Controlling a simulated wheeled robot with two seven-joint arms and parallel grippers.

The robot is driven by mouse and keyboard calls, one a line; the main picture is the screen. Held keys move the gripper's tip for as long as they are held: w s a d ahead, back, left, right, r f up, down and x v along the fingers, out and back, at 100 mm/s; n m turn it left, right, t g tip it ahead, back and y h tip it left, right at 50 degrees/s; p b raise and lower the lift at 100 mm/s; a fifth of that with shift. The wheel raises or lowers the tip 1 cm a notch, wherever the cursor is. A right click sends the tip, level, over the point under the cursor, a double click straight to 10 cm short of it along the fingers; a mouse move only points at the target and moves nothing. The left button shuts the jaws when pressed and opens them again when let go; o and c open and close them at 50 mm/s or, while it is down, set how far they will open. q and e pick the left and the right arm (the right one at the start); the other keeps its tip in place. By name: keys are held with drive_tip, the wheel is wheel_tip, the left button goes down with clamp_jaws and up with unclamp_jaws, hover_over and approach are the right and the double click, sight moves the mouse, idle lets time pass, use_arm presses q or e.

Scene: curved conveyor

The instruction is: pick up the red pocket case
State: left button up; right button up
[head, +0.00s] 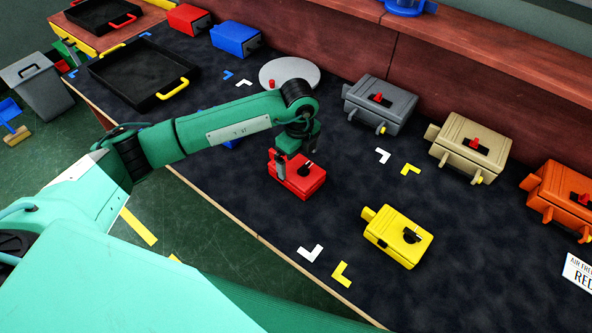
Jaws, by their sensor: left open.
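The red pocket case (305,182) lies on the dark mat near the middle of the head view. It is a small red box with a black part on top. My left gripper (294,160) is directly over it, pointing down, with its fingers at the case's upper left side. The gripper is open. The arm's wrist partly hides the far side of the case, and I cannot tell whether the fingers touch it. My right gripper is not in view.
A yellow case (398,236) lies to the right and nearer. Grey (380,104), beige (468,146) and orange (562,196) cases line the back. A round grey plate (302,72) sits behind the arm. A black tray (130,78) is at upper left.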

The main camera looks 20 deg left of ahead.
sight(296, 166)
use_arm(q)
drive_tip(key=shift+a+f+p, duration=0.15)
drive_tip(key=shift+f+p, duration=0.15)
drive_tip(key=shift+f, duration=1.2)
drive_tip(key=shift+a+f+p, duration=0.1)
drive_tip(key=shift+f+p, duration=0.15)
drive_tip(key=shift+f, duration=1.2)
drive_tip(key=c, duration=0.9)
drive_tip(key=shift+c, duration=0.5)
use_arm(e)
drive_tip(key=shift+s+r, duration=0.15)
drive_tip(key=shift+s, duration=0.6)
